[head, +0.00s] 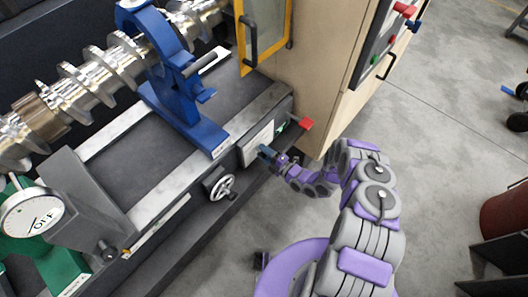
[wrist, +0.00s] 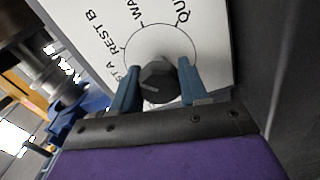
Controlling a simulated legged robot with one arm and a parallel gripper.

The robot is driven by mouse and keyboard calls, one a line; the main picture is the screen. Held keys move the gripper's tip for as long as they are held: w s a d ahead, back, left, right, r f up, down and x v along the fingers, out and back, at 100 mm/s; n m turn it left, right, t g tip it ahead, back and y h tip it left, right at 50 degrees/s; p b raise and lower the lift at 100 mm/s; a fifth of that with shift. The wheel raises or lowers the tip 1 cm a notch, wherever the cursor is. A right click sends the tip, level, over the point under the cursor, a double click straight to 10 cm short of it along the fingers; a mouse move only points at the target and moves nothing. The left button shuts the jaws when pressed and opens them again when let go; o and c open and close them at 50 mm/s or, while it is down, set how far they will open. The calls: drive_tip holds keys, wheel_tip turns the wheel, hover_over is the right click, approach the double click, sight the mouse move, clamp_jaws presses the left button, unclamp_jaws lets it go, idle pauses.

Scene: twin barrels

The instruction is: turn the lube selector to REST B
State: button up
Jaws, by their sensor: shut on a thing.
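The lube selector is a dark faceted knob (wrist: 155,78) on a white label plate (wrist: 205,35) in the wrist view. A thin circle rings it, with REST B at the upper left, a partly cut label ending in "ST A" at the left, and cropped labels starting "WA" and "QU" above. A short light mark shows on the knob; I cannot tell which label it points to. My gripper (wrist: 158,72) has its two blue fingers on either side of the knob, shut on it. In the head view my gripper (head: 267,153) is at the plate (head: 257,142), hiding the knob.
A spoked handwheel (head: 221,186) sits left of my gripper on the machine front. A blue clamp stand (head: 180,110) holds a large screw shaft (head: 95,75). Open grey floor (head: 440,140) lies right.

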drive_tip(key=shift+s+a+f, duration=0.1)
drive_tip(key=shift+s+f, duration=0.05)
drive_tip(key=shift+s, duration=0.05)
idle(0.3)
drive_tip(key=o, duration=1.1)
drive_tip(key=shift+w, duration=0.1)
drive_tip(key=shift+c, duration=0.2)
drive_tip(key=p+v, duration=0.2)
drive_tip(key=v, duration=1.5)
drive_tip(key=shift+d, duration=0.25)
